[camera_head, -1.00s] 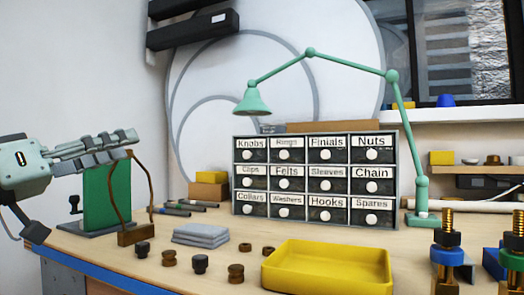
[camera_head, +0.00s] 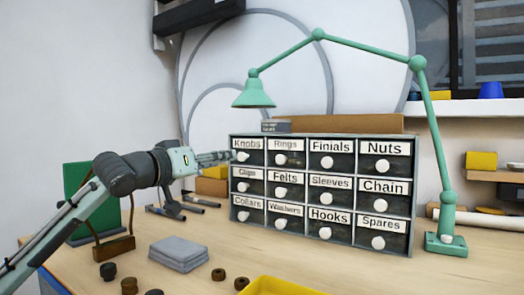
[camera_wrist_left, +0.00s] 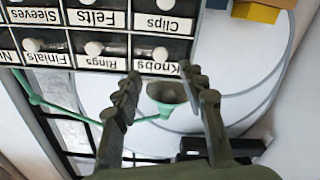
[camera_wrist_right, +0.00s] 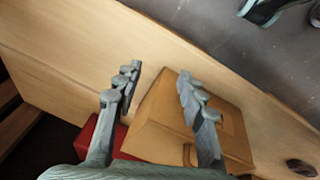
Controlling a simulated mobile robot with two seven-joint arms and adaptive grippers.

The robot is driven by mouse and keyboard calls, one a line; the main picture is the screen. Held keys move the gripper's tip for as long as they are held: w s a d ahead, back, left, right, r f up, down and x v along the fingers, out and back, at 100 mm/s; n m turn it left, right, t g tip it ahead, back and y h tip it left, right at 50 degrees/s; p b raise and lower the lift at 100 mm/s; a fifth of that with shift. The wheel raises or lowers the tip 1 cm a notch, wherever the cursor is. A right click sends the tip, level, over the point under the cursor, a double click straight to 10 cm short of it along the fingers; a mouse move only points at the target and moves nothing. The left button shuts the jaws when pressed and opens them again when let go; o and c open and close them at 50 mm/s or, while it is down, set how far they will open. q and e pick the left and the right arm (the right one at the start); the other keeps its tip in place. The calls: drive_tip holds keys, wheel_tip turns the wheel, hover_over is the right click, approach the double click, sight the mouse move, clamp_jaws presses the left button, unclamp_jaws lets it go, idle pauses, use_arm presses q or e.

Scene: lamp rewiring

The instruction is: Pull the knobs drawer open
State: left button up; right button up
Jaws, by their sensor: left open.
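The Knobs drawer (camera_head: 247,145) is the top-left drawer of the dark grey cabinet (camera_head: 330,134). It looks shut, level with its neighbours, with a round white knob (camera_head: 243,158). My left gripper (camera_head: 230,156) is open, its fingertips just left of that knob in the head view. In the left wrist view, upside down, the Knobs label (camera_wrist_left: 153,67) and its knob (camera_wrist_left: 160,53) lie just beyond and between the spread fingers (camera_wrist_left: 163,80). Nothing is between the fingers; contact is not visible. My right gripper (camera_wrist_right: 158,75) is open and empty in the right wrist view, above a brown box (camera_wrist_right: 160,118).
The green lamp (camera_head: 433,150) arches over the cabinet. Grey cloths (camera_head: 178,253), a yellow tray (camera_head: 275,287) and several small dark parts lie in front. A green panel (camera_head: 82,190) stands at left behind my left arm. A red object (camera_wrist_right: 100,135) shows near my right gripper.

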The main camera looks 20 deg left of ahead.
sight(240, 156)
use_arm(q)
drive_tip(key=w, duration=0.2)
drive_tip(key=w+p, duration=0.1)
drive_tip(key=w, duration=0.1)
drive_tip(key=w+d+p, duration=0.1)
drive_tip(key=w, duration=0.2)
use_arm(e)
drive_tip(key=f, duration=0.4)
drive_tip(key=shift+s+a+f, duration=0.15)
drive_tip(key=shift+s+f, duration=0.15)
drive_tip(key=shift+s, duration=0.1)
use_arm(q)
clamp_jaws()
drive_tip(key=shift+s, duration=0.1)
